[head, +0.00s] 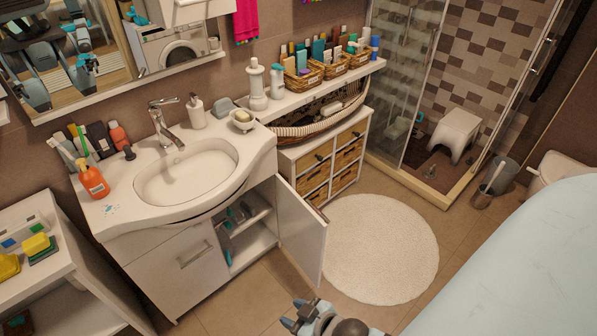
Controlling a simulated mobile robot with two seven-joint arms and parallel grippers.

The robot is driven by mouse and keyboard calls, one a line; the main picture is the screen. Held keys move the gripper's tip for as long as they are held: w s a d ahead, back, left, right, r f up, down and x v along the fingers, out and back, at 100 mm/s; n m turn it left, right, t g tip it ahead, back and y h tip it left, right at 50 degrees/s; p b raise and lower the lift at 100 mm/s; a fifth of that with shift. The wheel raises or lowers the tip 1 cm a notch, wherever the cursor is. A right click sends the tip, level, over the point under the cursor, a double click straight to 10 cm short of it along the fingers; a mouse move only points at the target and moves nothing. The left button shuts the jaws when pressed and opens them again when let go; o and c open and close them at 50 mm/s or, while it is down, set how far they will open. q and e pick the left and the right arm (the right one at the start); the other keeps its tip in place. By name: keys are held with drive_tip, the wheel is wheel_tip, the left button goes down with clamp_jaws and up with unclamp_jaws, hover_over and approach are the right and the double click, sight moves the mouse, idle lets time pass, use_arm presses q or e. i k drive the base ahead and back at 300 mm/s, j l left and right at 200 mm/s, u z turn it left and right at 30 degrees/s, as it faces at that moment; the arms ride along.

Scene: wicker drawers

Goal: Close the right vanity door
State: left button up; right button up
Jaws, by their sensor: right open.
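The white vanity (165,262) stands under the sink (187,172). Its right door (302,235) is swung wide open and juts out into the room. Behind it, the shelf inside the cabinet (245,220) shows, with small items on it. The vanity's left door (190,262) is closed and has a metal handle. My right gripper (292,312) is at the bottom edge of the head view, open and empty, just below the open door's lower end and apart from it in the picture. My left gripper is not directly in view.
A wicker drawer unit (335,165) stands right of the vanity. A round white rug (380,248) lies on the floor beside the open door. A white shelf (35,240) is at the left, and a pale blue surface (520,270) fills the lower right. The floor around the rug is clear.

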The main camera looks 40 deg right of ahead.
sight(302, 233)
drive_tip(key=i+l+u, duration=0.2)
drive_tip(key=l, duration=1.1)
drive_tip(key=k+l+u, duration=0.2)
drive_tip(key=l, duration=1.05)
drive_tip(key=l+u, duration=0.25)
drive_tip(key=l, duration=1.1)
